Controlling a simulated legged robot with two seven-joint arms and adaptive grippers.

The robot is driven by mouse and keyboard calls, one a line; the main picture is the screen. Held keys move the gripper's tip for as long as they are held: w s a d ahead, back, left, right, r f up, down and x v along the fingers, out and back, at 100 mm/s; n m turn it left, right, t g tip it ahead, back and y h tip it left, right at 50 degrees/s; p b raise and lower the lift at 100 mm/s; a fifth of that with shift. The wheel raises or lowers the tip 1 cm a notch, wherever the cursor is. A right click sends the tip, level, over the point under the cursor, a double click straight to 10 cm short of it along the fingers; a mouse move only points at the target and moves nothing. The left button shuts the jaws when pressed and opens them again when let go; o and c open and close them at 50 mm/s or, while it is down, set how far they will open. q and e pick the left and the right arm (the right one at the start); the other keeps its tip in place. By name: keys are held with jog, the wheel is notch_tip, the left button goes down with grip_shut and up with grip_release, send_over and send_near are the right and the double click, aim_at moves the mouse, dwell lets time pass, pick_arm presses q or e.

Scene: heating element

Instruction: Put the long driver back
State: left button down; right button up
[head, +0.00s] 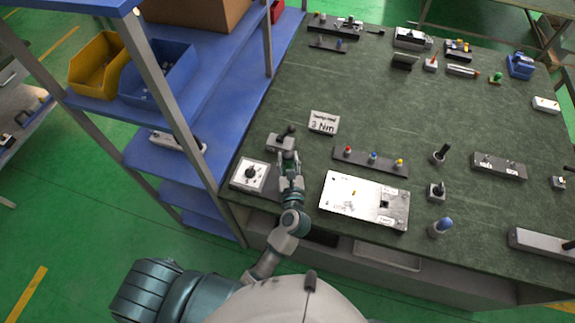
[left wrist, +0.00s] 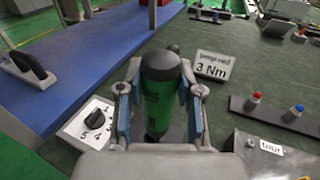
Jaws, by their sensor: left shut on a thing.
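My left gripper (head: 290,172) is over the left front part of the green work table (head: 240,210). In the left wrist view it is shut on a green driver with a dark top (left wrist: 160,95), which stands upright between the two fingers (left wrist: 158,100). The driver's lower end is hidden. In the head view a grey block with a dark handle-like part (head: 281,141) lies just beyond the fingers. I cannot tell whether the driver touches it. My right gripper is not in view.
A "3 Nm" sign (head: 323,122) stands right of the gripper. A white dial box (head: 250,174) is close on the left, and a metal plate (head: 365,199) on the right. A strip with coloured knobs (head: 370,161) lies behind the plate. A blue shelf (head: 185,100) borders the left.

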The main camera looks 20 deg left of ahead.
pick_arm(q)
notch_tip(320, 180, down, 2)
jog(key=shift+f, duration=0.25)
jog(key=shift+s+a+f, duration=0.1)
jog(key=shift+a+f, duration=0.05)
jog(key=shift+a, duration=0.15)
jog(key=c, duration=0.8)
grip_release()
jog(key=shift+a+f, duration=0.1)
jog(key=shift+a, duration=0.6)
jog(key=shift+o, duration=0.2)
jog(key=shift+d, duration=0.4)
jog(key=v, duration=0.2)
jog(key=b+v, duration=0.1)
jog(key=v, duration=0.1)
jog(key=shift+d, duration=0.4)
jog(key=b, duration=0.2)
send_near(287, 168)
jog(key=shift+s+a, duration=0.25)
jog(key=shift+s, duration=0.15)
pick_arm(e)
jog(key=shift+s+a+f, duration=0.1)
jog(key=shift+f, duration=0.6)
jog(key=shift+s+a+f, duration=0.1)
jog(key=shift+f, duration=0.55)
